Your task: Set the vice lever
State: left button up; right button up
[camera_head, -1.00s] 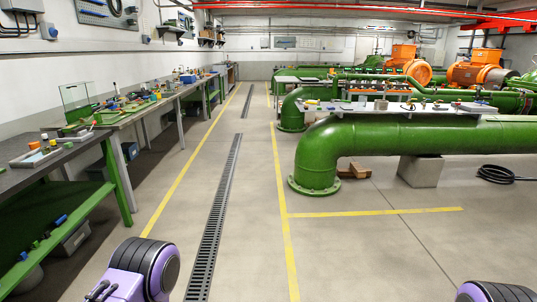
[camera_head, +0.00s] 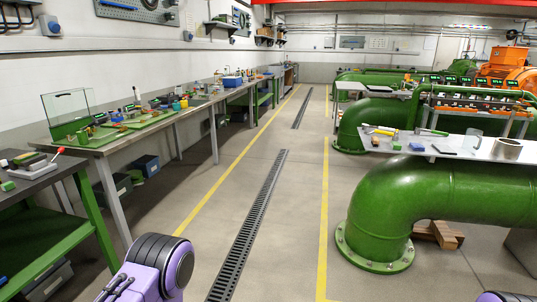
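A small lever with a red tip (camera_head: 58,151) stands tilted on the near end of the left workbench. It rises beside a dark, low device (camera_head: 28,160) that may be the vice; it is too small and too near the picture edge to tell. A green block (camera_head: 8,186) lies in front of it. Neither of my grippers is in view. Only purple and black links of my arms show along the bottom edge, well apart from the bench.
A long grey bench (camera_head: 175,117) with a green tray (camera_head: 112,133) runs along the left wall. A green pipe (camera_head: 400,195) carrying a light shelf (camera_head: 470,146) stands on the right. The floor aisle between, with a drain grate (camera_head: 248,225), is clear.

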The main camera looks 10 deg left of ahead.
aim_at(62, 150)
jog(key=u, duration=0.7)
jog(key=i, duration=2.05)
jog(key=u, duration=1.5)
jog(key=i, duration=1.05)
jog(key=u, duration=0.3)
